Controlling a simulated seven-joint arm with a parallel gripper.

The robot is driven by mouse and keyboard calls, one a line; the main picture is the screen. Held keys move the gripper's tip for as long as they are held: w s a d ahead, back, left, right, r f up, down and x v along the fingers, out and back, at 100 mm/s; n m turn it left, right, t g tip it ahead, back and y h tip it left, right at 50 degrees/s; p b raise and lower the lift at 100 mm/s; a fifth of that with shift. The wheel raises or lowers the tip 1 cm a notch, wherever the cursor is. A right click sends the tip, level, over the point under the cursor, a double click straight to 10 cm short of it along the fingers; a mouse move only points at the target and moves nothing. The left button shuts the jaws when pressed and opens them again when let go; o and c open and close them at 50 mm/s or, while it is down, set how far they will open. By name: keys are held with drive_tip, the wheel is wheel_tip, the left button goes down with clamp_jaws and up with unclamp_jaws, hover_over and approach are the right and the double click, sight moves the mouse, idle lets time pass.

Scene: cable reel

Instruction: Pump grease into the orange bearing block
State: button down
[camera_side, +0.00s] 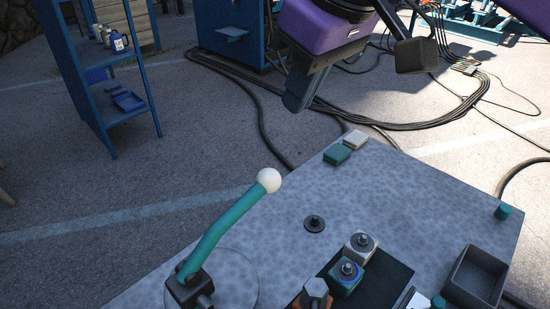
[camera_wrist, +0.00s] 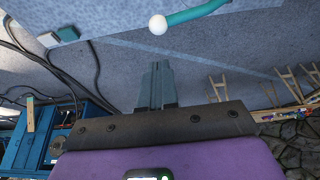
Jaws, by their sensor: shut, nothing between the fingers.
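A teal pump lever (camera_side: 225,228) with a white ball knob (camera_side: 268,180) rises at a tilt from a dark pivot on the grey table. The knob also shows at the top of the wrist view (camera_wrist: 158,24). A block with an orange-brown top (camera_side: 316,290), probably the orange bearing block, is partly cut off at the bottom of the side view. My gripper (camera_side: 294,106) is shut and empty, in the air beyond the table's far edge, above and apart from the knob. Its closed fingers show in the wrist view (camera_wrist: 159,70).
A teal-sided block (camera_side: 345,280) and a pale-topped block (camera_side: 360,247) stand on a dark mat. A grey open bin (camera_side: 476,276) is at right. Small green (camera_side: 337,154) and white (camera_side: 355,140) pieces lie at the far edge. A blue shelf (camera_side: 100,75) stands at left.

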sight(270, 173)
drive_tip(key=x, duration=1.4)
drive_tip(key=shift+s+d, duration=0.15)
drive_tip(key=shift+f, duration=0.1)
